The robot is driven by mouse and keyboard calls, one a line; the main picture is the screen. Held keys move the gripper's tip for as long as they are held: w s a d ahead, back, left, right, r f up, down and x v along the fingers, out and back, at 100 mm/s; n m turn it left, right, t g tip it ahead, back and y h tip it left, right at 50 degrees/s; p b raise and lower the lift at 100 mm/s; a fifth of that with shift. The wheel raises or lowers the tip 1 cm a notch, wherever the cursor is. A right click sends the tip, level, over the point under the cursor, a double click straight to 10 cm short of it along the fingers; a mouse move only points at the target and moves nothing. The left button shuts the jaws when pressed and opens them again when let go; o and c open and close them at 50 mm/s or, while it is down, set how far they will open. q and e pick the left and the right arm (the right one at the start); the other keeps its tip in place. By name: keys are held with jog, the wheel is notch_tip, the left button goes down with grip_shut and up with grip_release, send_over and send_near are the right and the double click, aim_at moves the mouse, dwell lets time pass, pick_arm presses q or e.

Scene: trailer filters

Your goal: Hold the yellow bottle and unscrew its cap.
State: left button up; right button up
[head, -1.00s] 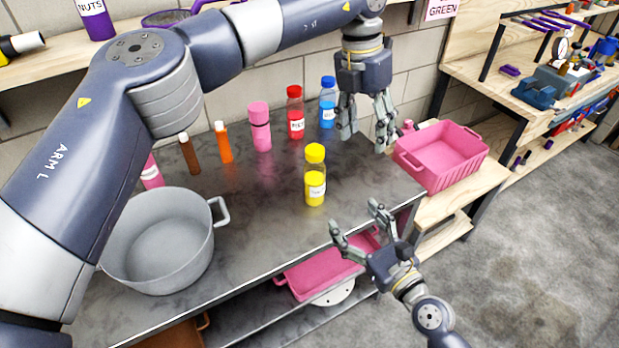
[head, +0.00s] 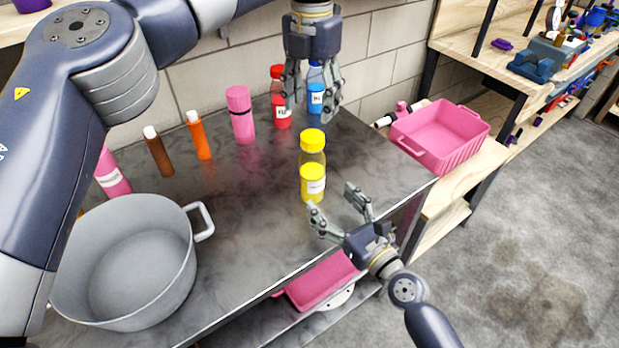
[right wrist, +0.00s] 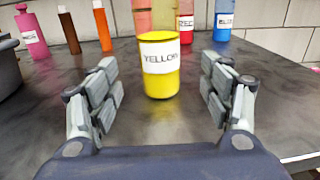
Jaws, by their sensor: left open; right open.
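The yellow bottle (head: 312,180) stands upright on the dark metal table, with its yellow cap (head: 312,139) on top. In the right wrist view the bottle (right wrist: 160,80) shows its "YELLOW" label between the fingers; its cap is out of that frame. My right gripper (head: 333,207) is open at the table's front edge, close to the bottle's lower part and apart from it. In the right wrist view the gripper (right wrist: 160,95) has its fingers spread to either side. My left gripper (head: 313,112) is open, pointing down, above and behind the cap as seen from the head.
A red bottle (head: 281,112) and a blue bottle (head: 316,98) stand behind. A pink bottle (head: 241,115), an orange one (head: 200,140) and a brown one (head: 158,155) stand left. A grey pot (head: 125,265) fills the front left. A pink crate (head: 440,150) is at right.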

aim_at(312, 178)
pick_arm(q)
jog(key=shift+s+d+r, duration=0.15)
jog(key=shift+s, duration=0.05)
pick_arm(e)
jog(key=x, duration=0.9)
jog(key=shift+r, duration=0.1)
